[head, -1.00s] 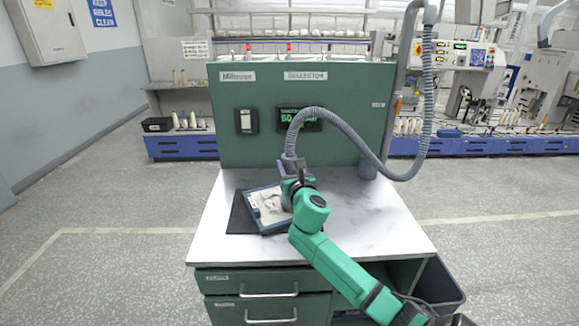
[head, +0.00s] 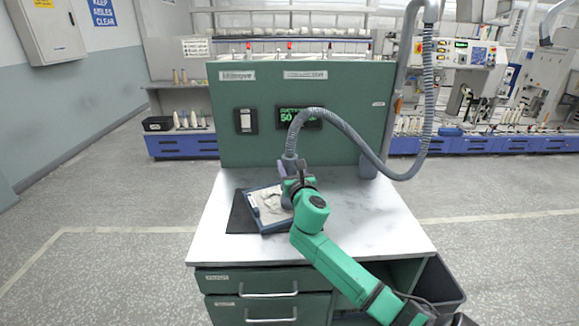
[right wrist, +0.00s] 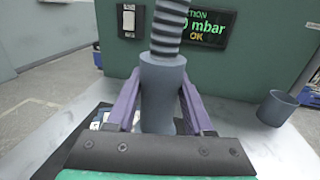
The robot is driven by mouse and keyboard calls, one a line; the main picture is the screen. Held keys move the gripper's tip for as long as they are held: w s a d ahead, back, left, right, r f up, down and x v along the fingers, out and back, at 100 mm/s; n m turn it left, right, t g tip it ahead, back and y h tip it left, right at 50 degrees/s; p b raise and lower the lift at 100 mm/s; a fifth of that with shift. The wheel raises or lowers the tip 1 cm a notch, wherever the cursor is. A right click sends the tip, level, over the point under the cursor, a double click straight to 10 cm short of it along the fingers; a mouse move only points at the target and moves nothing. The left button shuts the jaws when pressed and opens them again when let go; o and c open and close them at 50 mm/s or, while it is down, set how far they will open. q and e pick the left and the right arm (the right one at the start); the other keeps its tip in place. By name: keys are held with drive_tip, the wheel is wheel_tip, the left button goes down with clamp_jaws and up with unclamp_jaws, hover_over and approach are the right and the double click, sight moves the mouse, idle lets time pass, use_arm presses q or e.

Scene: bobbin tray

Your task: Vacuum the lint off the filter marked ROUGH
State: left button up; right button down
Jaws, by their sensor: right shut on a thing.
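A framed filter (head: 268,208) with pale grey lint on its white face lies on a dark mat (head: 241,217) on the worktable. Its label is too small to read. My right gripper (head: 290,176) is shut on the grey nozzle of the vacuum hose (head: 342,125), over the right part of the filter. In the right wrist view the purple fingers (right wrist: 157,105) sit on both sides of the nozzle (right wrist: 157,85), which points down. The nozzle's mouth is hidden, so I cannot tell if it touches the lint. My left gripper is not in view.
A green panel (head: 345,85) with a lit display (head: 297,118) and a switch (head: 245,121) stands behind the table. A grey cup-like holder (right wrist: 277,107) is at right. The white tabletop (head: 372,225) is clear on the right. Drawers (head: 262,281) are below.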

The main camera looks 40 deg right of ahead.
drive_tip(key=a, duration=0.1)
drive_tip(key=w+a, duration=0.1)
drive_tip(key=a, duration=0.1)
drive_tip(key=w+a, duration=0.1)
drive_tip(key=shift+a, duration=0.15)
idle(0.4)
idle(0.7)
drive_tip(key=x, duration=0.2)
drive_tip(key=a+x, duration=0.1)
drive_tip(key=x, duration=0.1)
drive_tip(key=shift+w+d, duration=0.15)
drive_tip(key=shift+w, duration=0.2)
drive_tip(key=shift+d, duration=0.15)
idle(0.6)
drive_tip(key=shift+s+d, duration=0.15)
drive_tip(key=shift+d, duration=0.8)
drive_tip(key=shift+s+d, duration=0.2)
drive_tip(key=shift+d, duration=0.7)
drive_tip(key=shift+s+d, duration=0.15)
drive_tip(key=shift+d, duration=0.8)
